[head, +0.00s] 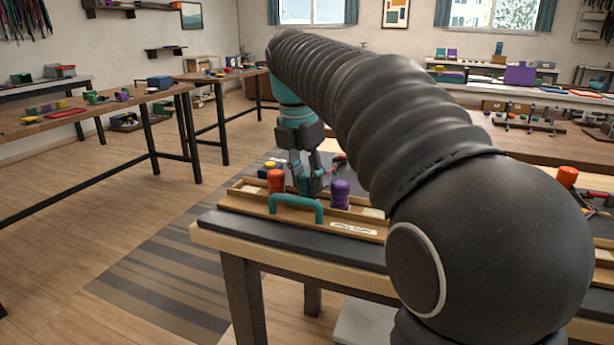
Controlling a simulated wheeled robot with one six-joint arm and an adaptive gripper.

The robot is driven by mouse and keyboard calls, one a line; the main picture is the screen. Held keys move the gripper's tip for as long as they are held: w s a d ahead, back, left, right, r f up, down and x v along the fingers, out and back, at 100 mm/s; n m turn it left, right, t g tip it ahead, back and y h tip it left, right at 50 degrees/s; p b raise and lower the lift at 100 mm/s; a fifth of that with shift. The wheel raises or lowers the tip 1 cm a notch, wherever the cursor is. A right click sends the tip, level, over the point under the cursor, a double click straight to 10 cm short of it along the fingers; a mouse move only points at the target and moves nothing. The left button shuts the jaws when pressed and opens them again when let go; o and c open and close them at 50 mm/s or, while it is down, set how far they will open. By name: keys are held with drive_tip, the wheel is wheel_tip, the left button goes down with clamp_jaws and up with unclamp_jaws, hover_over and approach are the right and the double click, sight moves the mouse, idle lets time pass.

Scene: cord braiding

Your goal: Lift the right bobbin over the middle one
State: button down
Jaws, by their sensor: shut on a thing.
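In the head view, a wooden braiding tray (359,232) sits on the near table. A red-orange bobbin (276,181) stands at its left and a purple bobbin (340,193) at its right. My gripper (307,186) points down between them and is shut on a teal bobbin (304,184), which is partly hidden by the fingers. I cannot tell whether the teal bobbin touches the tray. The cords are too small or hidden to make out.
A teal handle (297,206) arches up at the tray's front, just before the gripper. My own arm hides much of the table's right part. More small items, including an orange cylinder (567,176), lie at the far right. Side tables stand at left.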

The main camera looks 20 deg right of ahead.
drive_tip(key=shift+f, duration=0.2)
drive_tip(key=c, duration=0.7)
unclamp_jaws()
